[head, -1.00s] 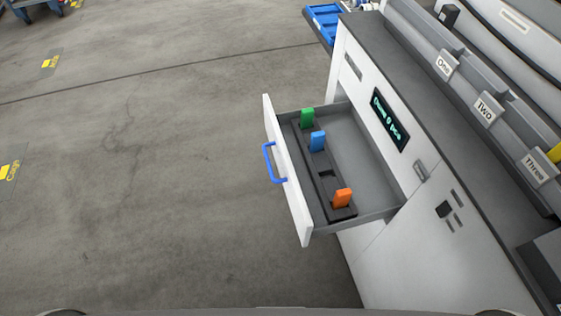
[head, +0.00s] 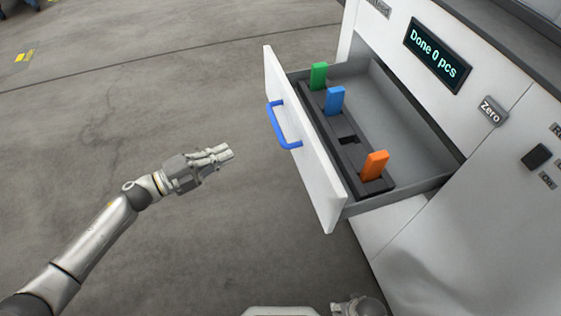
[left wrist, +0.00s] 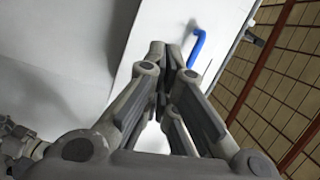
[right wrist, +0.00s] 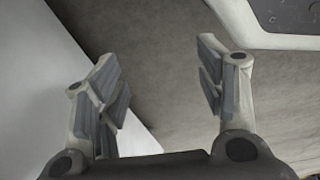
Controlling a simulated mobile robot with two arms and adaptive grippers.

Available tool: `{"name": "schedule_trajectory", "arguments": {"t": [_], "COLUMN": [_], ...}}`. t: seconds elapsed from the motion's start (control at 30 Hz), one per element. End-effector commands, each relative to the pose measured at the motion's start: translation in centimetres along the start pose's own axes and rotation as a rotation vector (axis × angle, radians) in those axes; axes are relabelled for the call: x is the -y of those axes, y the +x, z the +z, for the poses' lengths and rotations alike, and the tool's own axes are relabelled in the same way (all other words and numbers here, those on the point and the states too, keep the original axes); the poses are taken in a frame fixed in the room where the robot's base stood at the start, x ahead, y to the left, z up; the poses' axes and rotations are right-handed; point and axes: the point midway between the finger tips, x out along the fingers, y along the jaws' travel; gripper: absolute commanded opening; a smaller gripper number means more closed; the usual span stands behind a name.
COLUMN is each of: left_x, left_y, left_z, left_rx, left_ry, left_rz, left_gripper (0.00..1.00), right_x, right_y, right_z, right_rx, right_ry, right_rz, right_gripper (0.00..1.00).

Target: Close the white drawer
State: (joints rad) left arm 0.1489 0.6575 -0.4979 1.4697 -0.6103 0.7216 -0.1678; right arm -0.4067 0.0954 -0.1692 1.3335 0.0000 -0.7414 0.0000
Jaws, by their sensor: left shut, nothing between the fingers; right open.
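The white drawer (head: 306,150) stands pulled out from the white cabinet, with a blue handle (head: 282,124) on its front. The handle also shows in the left wrist view (left wrist: 197,47), beyond the fingertips. Inside the drawer, a dark rack holds a green piece (head: 319,76), a blue piece (head: 335,100) and an orange piece (head: 375,165); one slot is empty. My left gripper (head: 228,152) is shut and empty, left of the drawer front and apart from it. My right gripper (right wrist: 152,75) is open and empty in the right wrist view; its fingers are not clear in the head view.
The white cabinet (head: 400,235) fills the right side, with a display (head: 438,55) reading "Done 0 pcs" and a "Zero" button (head: 490,110). The grey floor (head: 130,110) left of the drawer is clear.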

Motion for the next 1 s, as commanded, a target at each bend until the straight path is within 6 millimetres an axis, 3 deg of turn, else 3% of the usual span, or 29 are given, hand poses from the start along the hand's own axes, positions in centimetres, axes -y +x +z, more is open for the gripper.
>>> {"name": "schedule_trajectory", "arguments": {"t": [0.03,0.13,0.37,1.0], "left_x": [-0.5,0.1,0.7,0.1], "left_y": [0.2,0.3,1.0,12.4], "left_z": [-1.1,-3.3,-5.0,-7.7], "left_rx": [-0.074,-0.178,-0.247,-0.242], "left_ry": [0.068,0.155,0.21,0.207], "left_rz": [0.009,0.023,0.032,0.032], "left_gripper": [0.0,0.0,0.0,0.0], "right_x": [0.0,-0.1,-0.1,0.0], "right_y": [1.4,1.4,1.1,2.2], "right_z": [-0.2,-0.8,-1.1,0.3], "right_rx": [-0.005,-0.008,-0.009,0.001], "right_ry": [0.001,0.002,0.003,0.0], "right_rz": [0.001,0.001,0.001,0.001], "right_gripper": [0.64,0.64,0.64,0.64]}}
